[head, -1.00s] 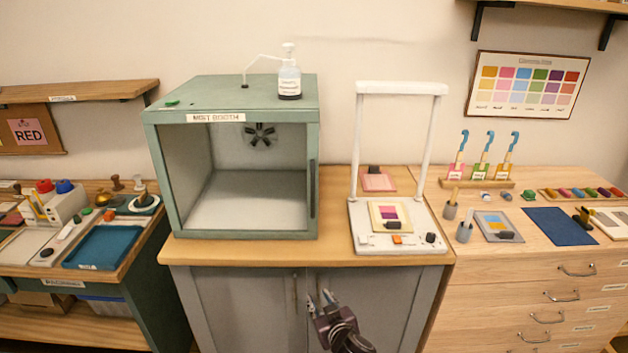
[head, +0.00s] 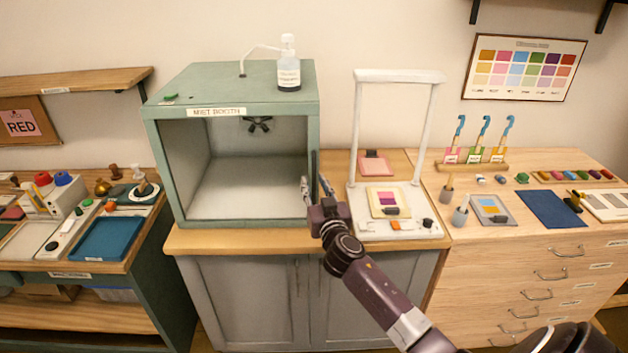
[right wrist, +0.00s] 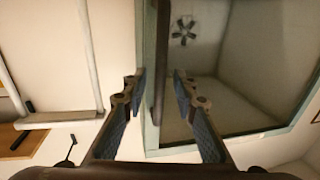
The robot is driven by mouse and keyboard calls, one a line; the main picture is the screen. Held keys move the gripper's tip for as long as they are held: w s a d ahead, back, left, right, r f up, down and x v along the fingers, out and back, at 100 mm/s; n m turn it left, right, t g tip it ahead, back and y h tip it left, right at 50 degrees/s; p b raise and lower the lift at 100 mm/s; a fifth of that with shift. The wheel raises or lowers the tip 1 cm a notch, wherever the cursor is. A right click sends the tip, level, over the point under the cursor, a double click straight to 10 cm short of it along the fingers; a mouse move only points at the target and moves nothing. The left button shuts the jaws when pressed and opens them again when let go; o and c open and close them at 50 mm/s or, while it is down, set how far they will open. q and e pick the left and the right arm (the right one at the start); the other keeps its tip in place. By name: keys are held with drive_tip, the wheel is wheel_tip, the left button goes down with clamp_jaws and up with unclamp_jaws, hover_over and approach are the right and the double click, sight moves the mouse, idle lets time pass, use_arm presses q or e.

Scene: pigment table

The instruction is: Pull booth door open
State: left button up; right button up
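The green mist booth (head: 238,80) stands on the cabinet top at the left. Its front shows the inside, with a fan at the back. The door seems flush with the front. The dark upright door handle (head: 315,164) is at the booth's right front edge. My right gripper (head: 314,184) is open at the handle's lower part, with one finger on each side. In the right wrist view the handle (right wrist: 160,60) runs between the open fingers (right wrist: 158,88). Gaps show on both sides, so the grip is not closed on it. My left gripper is not in view.
A white press-like stand (head: 352,205) with an upright frame is right of the booth, close to my right gripper. A pump bottle (head: 288,72) stands on the booth. The floor side before the cabinet doors (head: 245,300) looks clear.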

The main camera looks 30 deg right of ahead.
drive_tip(key=shift+w+d, duration=0.2)
drive_tip(key=shift+w, duration=0.3)
clamp_jaws()
